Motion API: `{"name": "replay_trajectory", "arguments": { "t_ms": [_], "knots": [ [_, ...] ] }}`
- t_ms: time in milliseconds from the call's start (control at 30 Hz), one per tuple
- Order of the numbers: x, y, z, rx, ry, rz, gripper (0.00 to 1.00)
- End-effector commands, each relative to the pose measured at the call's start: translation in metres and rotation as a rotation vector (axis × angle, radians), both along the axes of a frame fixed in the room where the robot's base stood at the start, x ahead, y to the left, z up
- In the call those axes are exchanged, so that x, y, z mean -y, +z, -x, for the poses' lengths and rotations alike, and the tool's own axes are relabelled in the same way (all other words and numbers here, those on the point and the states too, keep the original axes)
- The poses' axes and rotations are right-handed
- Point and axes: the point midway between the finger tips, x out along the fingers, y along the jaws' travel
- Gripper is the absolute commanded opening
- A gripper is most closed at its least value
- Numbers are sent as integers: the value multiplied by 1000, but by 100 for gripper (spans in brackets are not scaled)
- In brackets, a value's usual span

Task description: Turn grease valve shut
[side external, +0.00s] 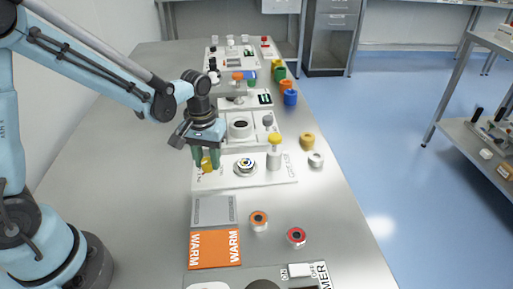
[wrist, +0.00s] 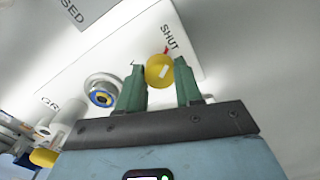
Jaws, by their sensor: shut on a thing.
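The grease valve's yellow knob (side external: 206,164) is at the left end of a white panel (side external: 228,180). My gripper (side external: 207,158) reaches down over the knob. Its green fingers (wrist: 160,83) are closed on either side of the knob. The finger contact is partly hidden in the side view.
A round metal fitting with a blue centre (side external: 245,166) sits beside the knob. A white post with a yellow cap (side external: 274,150) stands further right. More panels with knobs lie behind. Grey and orange plates (side external: 214,250) lie in front. Loose coloured caps line the table's right side.

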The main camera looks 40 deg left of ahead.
Motion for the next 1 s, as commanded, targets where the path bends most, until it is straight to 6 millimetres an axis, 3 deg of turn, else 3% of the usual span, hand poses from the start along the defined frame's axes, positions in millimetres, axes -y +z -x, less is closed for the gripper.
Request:
{"name": "replay_trajectory", "arguments": {
  "t_ms": [733, 767, 900, 1000],
  "knots": [
    [0, 0, -1, 4, 95, 0, 4],
    [0, 0, -1, 4, 95, 0, 36],
    [0, 0, -1, 3, 94, 1, 58],
    [0, 0, -1, 2, 93, 0, 60]
  ]
}}
